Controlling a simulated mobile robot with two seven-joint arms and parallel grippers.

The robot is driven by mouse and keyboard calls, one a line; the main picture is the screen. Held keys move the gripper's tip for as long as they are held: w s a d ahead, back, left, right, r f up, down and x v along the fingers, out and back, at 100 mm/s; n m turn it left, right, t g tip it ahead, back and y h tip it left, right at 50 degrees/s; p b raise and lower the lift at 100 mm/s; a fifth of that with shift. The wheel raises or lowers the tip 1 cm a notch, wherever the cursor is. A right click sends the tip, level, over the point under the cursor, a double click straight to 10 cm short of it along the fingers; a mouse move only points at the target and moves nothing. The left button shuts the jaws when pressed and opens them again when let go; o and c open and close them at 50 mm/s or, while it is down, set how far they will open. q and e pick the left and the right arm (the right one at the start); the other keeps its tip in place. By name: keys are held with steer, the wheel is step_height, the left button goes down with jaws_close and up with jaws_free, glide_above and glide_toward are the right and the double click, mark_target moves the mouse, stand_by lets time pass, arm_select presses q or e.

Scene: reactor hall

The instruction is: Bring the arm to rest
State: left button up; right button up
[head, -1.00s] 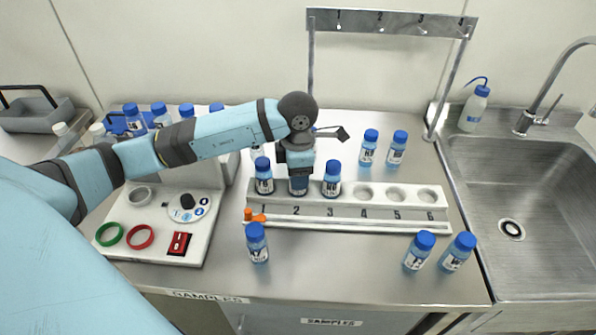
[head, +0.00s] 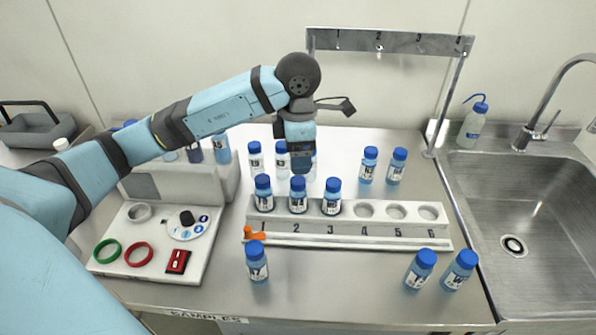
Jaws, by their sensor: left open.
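My left arm comes in from the left, and its gripper (head: 301,172) points down above and behind the numbered rack (head: 395,233). The gripper is open; its fingers are hard to make out against the bottles behind. Blue-capped bottles stand in the rack at slot 1 (head: 264,194), slot 2 (head: 298,196) and slot 3 (head: 332,197). The gripper is just above the slot 2 bottle and appears apart from it. Slots 4, 5 and 6 are empty. My right gripper is not in view.
Loose bottles stand in front of the rack at left (head: 257,263) and right (head: 421,270), and behind it (head: 368,165). A hook rail (head: 390,43) rises at the back. A white panel (head: 150,250) lies left, a sink (head: 525,205) right. An orange clip (head: 255,234) is on the rack's front rail.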

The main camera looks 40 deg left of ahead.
arm_select(q)
steer(key=shift+r, duration=0.85)
